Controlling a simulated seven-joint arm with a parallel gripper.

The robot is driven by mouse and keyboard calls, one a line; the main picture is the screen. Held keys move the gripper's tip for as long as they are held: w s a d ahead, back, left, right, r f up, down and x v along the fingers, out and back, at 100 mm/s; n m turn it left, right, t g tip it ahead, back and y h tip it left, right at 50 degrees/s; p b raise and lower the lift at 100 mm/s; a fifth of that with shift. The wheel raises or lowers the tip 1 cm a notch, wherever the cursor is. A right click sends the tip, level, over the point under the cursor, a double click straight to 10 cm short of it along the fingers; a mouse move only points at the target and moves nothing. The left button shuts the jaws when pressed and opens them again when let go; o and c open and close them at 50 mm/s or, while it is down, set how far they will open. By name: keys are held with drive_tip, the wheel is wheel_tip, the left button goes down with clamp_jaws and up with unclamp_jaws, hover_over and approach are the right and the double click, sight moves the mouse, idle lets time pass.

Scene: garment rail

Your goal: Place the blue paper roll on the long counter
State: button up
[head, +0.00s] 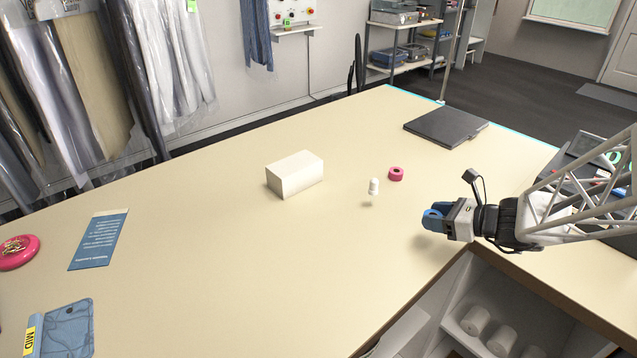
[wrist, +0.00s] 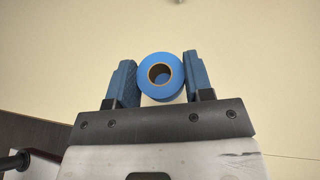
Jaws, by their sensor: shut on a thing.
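The blue paper roll (wrist: 161,77) sits between the two blue fingers of my gripper (wrist: 161,83) in the wrist view, its round end with the hollow core facing the camera. In the head view the roll (head: 432,219) shows at the tip of my gripper (head: 440,220), partly hidden by the fingers. My gripper is shut on it, over the near right part of the long cream counter (head: 210,250), close to its front edge. I cannot tell for sure whether the roll touches the counter; a soft shadow lies just below it.
A cream block (head: 295,174), a small white bottle (head: 374,187) and a pink ring (head: 396,173) stand mid-counter. A dark flat pad (head: 445,127) lies at the back right. The counter's left middle is clear.

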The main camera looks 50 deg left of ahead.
drive_tip(key=shift+f, duration=0.6)
drive_tip(key=shift+w+a, duration=0.1)
drive_tip(key=shift+w, duration=0.05)
hover_over(422, 202)
drive_tip(key=shift+f, duration=0.75)
drive_tip(key=shift+f, duration=0.1)
drive_tip(key=shift+f, duration=1.65)
drive_tip(key=shift+f, duration=0.15)
drive_tip(key=o, duration=0.9)
